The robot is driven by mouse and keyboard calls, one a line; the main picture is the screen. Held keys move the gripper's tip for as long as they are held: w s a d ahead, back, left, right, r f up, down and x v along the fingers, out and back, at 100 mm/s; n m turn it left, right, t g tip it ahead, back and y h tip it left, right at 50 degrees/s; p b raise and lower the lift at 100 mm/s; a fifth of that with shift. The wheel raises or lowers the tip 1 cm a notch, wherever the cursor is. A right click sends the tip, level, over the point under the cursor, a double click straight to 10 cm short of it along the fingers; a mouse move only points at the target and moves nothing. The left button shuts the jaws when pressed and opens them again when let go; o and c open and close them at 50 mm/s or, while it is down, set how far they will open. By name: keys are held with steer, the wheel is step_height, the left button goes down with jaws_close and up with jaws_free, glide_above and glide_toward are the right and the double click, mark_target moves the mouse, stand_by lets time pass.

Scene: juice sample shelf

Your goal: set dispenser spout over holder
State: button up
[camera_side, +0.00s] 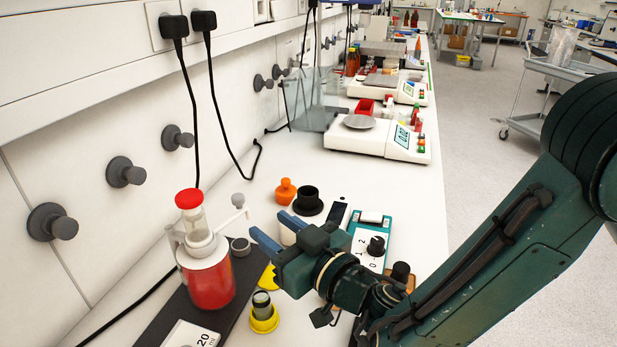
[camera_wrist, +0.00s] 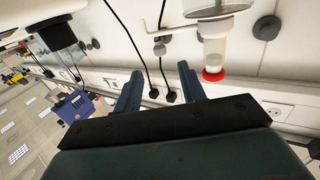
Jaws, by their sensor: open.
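The dispenser (camera_side: 207,277) is a bottle of red liquid with a clear upper cylinder and a red cap, standing on a dark board. Its white spout (camera_side: 232,219) sticks out to the right from its neck. In the wrist view the dispenser (camera_wrist: 214,42) appears upside down, with the spout (camera_wrist: 175,34) reaching left. A yellow-based holder (camera_side: 264,323) with a grey-green cylinder in it stands to the right of the bottle, nearer the camera. My gripper (camera_side: 266,221) is open and empty, its blue fingers pointing at the spout from the right, apparently apart from it. The fingers also show in the wrist view (camera_wrist: 160,84).
An orange stopper (camera_side: 285,191), a black cup (camera_side: 307,200) and a teal control box (camera_side: 370,243) stand behind my gripper. White scales (camera_side: 376,138) are further back. The wall with grey knobs (camera_side: 125,172) bounds the left; black cables hang there.

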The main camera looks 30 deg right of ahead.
steer(key=shift+v, duration=1.55)
